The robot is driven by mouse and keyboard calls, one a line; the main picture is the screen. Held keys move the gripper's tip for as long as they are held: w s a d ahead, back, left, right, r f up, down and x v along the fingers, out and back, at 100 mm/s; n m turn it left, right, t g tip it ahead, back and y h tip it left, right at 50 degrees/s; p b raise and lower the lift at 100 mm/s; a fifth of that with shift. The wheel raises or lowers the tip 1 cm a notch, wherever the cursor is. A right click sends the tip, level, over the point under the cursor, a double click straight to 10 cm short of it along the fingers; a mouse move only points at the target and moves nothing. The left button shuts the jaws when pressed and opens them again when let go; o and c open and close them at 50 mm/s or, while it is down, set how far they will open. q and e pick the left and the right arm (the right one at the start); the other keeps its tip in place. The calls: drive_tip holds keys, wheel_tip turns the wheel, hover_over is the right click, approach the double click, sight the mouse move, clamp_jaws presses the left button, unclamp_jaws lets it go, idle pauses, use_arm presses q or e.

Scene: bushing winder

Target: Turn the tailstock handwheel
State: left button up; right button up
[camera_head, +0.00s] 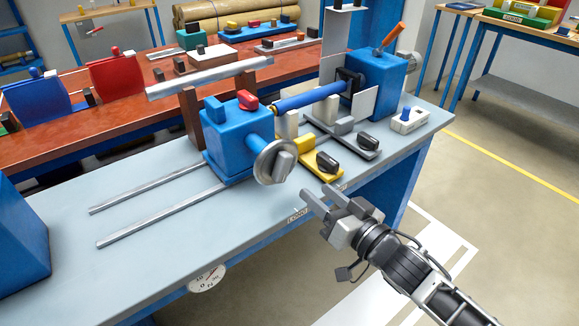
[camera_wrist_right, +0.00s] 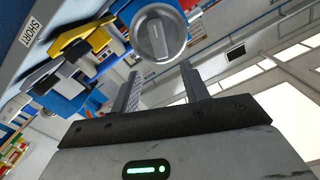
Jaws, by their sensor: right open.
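The tailstock (camera_head: 226,140) is a blue block on two rails at the bench's middle. Its grey round handwheel (camera_head: 268,168) with a bar-like grip faces the front right. The handwheel also shows in the right wrist view (camera_wrist_right: 150,50), just beyond the fingertips and roughly between them. My right gripper (camera_head: 319,194) is open and empty, to the right of and a little below the handwheel in the head view, apart from it. In the right wrist view its two fingers (camera_wrist_right: 162,80) are spread with nothing between them. My left gripper is not in view.
A blue bar (camera_head: 310,96) runs from the tailstock to the blue headstock (camera_head: 376,82). Yellow (camera_head: 310,155) and grey (camera_head: 345,138) parts with black knobs lie right of the handwheel. A dial (camera_head: 207,278) hangs below the bench's front edge. The left bench top is mostly clear.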

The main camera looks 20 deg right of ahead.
sight(287, 167)
drive_tip(key=x, duration=1)
drive_tip(key=shift+w+a+f, duration=0.1)
drive_tip(key=shift+w, duration=0.15)
drive_tip(key=c, duration=1)
